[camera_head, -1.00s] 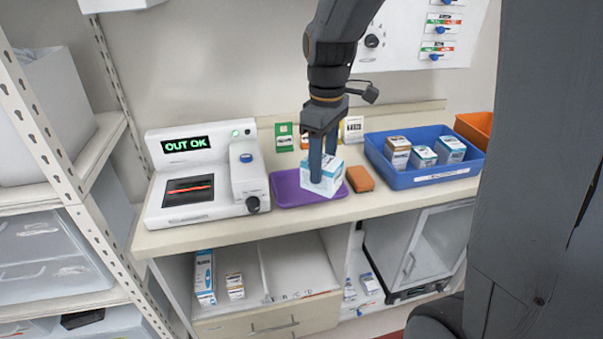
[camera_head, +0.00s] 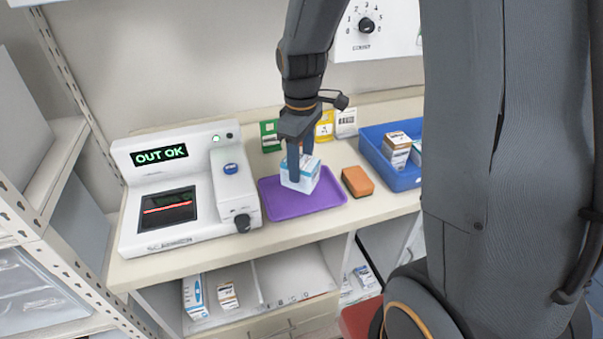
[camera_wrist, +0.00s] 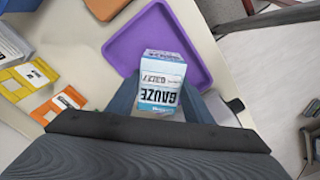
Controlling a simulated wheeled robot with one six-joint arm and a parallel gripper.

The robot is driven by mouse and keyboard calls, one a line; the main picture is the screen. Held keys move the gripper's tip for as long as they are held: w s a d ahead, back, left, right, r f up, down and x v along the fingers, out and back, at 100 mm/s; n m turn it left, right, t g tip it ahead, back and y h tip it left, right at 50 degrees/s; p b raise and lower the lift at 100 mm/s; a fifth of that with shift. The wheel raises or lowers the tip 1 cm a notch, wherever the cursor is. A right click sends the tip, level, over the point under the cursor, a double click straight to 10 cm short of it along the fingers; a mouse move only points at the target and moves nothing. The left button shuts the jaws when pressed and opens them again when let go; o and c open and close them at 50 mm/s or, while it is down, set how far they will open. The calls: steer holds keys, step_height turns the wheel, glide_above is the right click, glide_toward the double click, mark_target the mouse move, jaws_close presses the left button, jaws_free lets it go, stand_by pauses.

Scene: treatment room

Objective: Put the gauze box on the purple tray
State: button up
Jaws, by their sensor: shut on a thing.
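The gauze box (camera_head: 301,174) is white and blue, and my gripper (camera_head: 294,168) is shut on it. In the head view it shows over the back part of the purple tray (camera_head: 315,203). In the wrist view the box (camera_wrist: 160,78), its "GAUZE" label upside down, sits between the fingers of my gripper (camera_wrist: 160,98) and overlaps one edge of the tray (camera_wrist: 187,45). I cannot tell whether the box touches the tray or is held just above it. The rest of the tray is empty.
A white device (camera_head: 180,190) reading "OUT OK" stands left of the tray. An orange-brown block (camera_head: 357,181) lies close to its right, with a blue bin (camera_head: 400,178) of boxes beyond. Coloured cards (camera_head: 325,126) stand behind. A shelf rack (camera_head: 62,75) is at far left.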

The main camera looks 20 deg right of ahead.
mark_target(301, 161)
steer(key=shift+f+p, duration=0.35)
steer(key=shift+f, duration=1.6)
steer(key=o, duration=1.2)
steer(key=shift+f, duration=0.1)
step_height(301, 161, up, 11)
steer(key=b, duration=0.2)
steer(key=shift+b, duration=0.3)
steer(key=shift+r, duration=0.35)
steer(key=shift+s+r, duration=0.1)
steer(key=shift+s, duration=0.05)
steer(key=s+f+m, duration=0.2)
steer(key=s+m, duration=0.1)
steer(key=s+f+m+t, duration=0.1)
steer(key=s+f+m, duration=0.2)
steer(key=s, duration=0.1)
steer(key=s+f+m, duration=0.3)
steer(key=s, duration=0.1)
steer(key=shift+s+d+f, duration=0.15)
